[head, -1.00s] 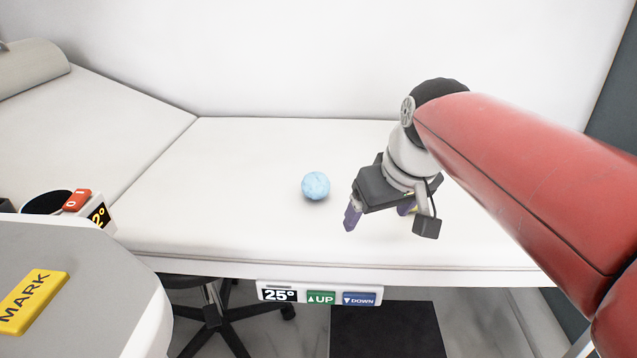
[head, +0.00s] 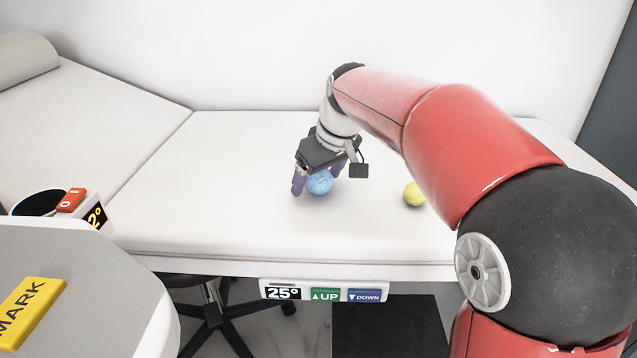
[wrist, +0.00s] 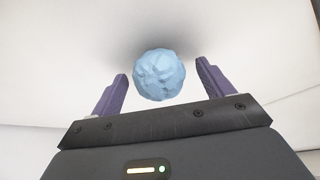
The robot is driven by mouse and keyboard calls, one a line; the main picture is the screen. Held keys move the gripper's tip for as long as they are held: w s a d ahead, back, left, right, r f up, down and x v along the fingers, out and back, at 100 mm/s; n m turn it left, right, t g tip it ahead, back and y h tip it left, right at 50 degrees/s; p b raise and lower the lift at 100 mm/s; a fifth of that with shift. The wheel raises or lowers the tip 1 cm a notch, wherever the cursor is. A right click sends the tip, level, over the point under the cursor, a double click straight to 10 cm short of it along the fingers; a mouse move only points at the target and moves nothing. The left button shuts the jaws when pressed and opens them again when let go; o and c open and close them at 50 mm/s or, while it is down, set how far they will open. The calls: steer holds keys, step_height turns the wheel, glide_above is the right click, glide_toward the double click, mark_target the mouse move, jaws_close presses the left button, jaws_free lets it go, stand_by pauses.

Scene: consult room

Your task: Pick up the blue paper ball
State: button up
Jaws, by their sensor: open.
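The blue paper ball (head: 320,183) is light blue and crumpled, and rests on the white padded couch (head: 240,225). My gripper (head: 317,182) is low over the couch at the ball, its purple fingers to either side of it. In the wrist view the ball (wrist: 159,75) appears centred between the fingertips of my gripper (wrist: 160,75), with a gap on each side. The jaws are open and hold nothing. In the head view the gripper body hides the ball's top.
A yellow ball (head: 414,194) lies on the couch to the right of my gripper. A control panel (head: 325,291) is on the couch's front edge. A grey table with a yellow MARK block (head: 28,308) stands at the front left. The couch's left part is clear.

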steer(key=shift+w+f, duration=0.1)
steer(key=shift+f, duration=0.25)
steer(key=shift+c, duration=0.4)
steer(key=c, duration=1)
steer(key=shift+r, duration=0.1)
